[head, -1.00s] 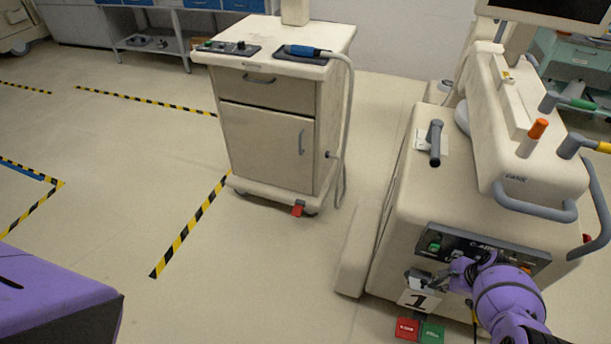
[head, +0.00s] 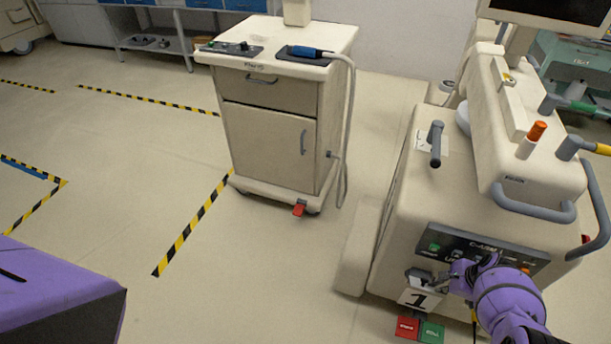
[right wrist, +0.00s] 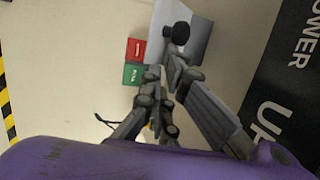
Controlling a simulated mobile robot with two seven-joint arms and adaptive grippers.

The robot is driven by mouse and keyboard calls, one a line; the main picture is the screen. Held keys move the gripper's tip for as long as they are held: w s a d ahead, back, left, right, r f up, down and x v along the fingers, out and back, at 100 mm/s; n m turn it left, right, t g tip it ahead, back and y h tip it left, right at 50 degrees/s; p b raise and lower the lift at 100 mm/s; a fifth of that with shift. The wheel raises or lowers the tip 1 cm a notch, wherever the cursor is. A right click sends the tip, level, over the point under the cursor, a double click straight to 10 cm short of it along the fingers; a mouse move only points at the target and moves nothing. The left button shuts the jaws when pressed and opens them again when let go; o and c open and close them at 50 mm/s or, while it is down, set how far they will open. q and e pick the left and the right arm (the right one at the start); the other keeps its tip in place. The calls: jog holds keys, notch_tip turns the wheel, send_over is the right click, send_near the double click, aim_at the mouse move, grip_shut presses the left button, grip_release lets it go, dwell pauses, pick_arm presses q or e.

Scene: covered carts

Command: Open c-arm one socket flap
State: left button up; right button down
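The C-arm cart (head: 440,200) stands at the right of the head view. On its front, below a dark control panel (head: 435,246), is a small grey socket flap (head: 419,276) above a white label marked 1 (head: 417,299). My right gripper (head: 457,275) is just right of the flap, close to the cart front. In the right wrist view, a grey plate with a black round knob (right wrist: 180,33) lies just beyond the fingertips. My right gripper (right wrist: 163,68) shows a narrow gap between its fingers; whether they touch the plate is unclear. My left gripper is out of view.
Red (head: 407,327) and green (head: 431,331) blocks sit low below the label. A grey handle (head: 535,208) juts from the cart above the panel. Another covered cart (head: 270,120) stands at centre. The floor between the carts is clear.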

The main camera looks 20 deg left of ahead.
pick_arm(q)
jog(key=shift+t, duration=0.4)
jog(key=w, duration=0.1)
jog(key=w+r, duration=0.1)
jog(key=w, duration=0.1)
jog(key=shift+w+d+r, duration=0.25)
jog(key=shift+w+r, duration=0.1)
pick_arm(e)
jog(key=v, duration=1.2)
jog(key=shift+s+r, duration=0.15)
jog(key=shift+s, duration=0.05)
